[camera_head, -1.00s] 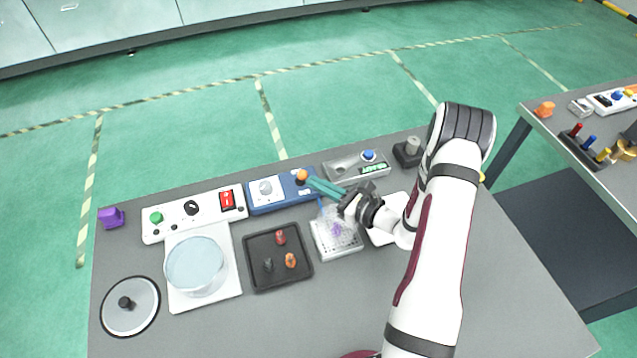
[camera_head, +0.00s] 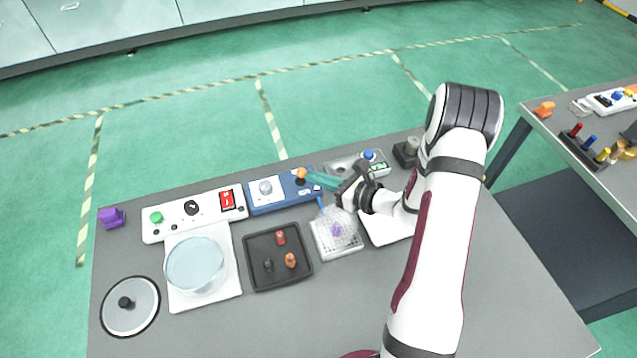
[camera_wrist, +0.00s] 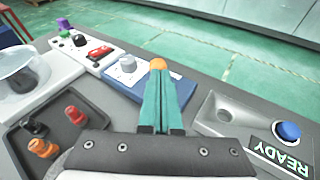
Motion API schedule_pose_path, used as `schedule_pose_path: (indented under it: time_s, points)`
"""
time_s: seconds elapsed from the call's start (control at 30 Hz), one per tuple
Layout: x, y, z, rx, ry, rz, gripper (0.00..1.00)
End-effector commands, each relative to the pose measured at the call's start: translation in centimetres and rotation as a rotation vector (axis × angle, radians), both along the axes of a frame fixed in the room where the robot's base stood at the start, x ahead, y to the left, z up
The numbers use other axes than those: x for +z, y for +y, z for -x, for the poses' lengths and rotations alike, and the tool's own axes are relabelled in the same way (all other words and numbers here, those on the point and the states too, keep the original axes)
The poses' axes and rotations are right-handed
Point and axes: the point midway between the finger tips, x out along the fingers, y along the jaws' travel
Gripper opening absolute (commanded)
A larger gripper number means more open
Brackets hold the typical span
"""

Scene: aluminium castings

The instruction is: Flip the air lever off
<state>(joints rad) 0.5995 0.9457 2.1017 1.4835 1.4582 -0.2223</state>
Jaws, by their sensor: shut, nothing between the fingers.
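The air lever, with an orange knob (camera_head: 301,173), stands on the blue control box (camera_head: 258,207) with a grey dial at the back of the table. Its orange knob also shows in the wrist view (camera_wrist: 157,64), right at the fingertips, with its stem hidden behind the fingers. My gripper (camera_head: 309,177) has long teal fingers, shut together and empty. They reach left to the knob. In the wrist view the fingers (camera_wrist: 159,76) point straight at the knob; I cannot tell whether they touch it.
Left of the box is a white panel (camera_head: 180,225) with a red switch. A grey fixture (camera_head: 338,166) with a blue button (camera_head: 368,155) and READY display stands to the right. A black tray (camera_head: 252,282) with small castings and a perforated block (camera_head: 345,248) lie in front.

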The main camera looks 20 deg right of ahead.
Motion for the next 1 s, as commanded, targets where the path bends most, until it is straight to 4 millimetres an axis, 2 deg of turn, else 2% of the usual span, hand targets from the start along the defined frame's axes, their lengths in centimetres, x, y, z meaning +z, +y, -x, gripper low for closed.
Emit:
schedule_pose_path:
  time_s: [0.43, 0.67, 1.0]
  points:
    - [1.5, 0.0, -2.7, 0.003, 0.328, 0.008, 0.0]
    - [1.7, 0.0, -4.0, 0.001, 0.326, 0.002, 0.0]
    - [1.9, 0.0, -4.0, 0.001, 0.326, 0.0, 0.0]
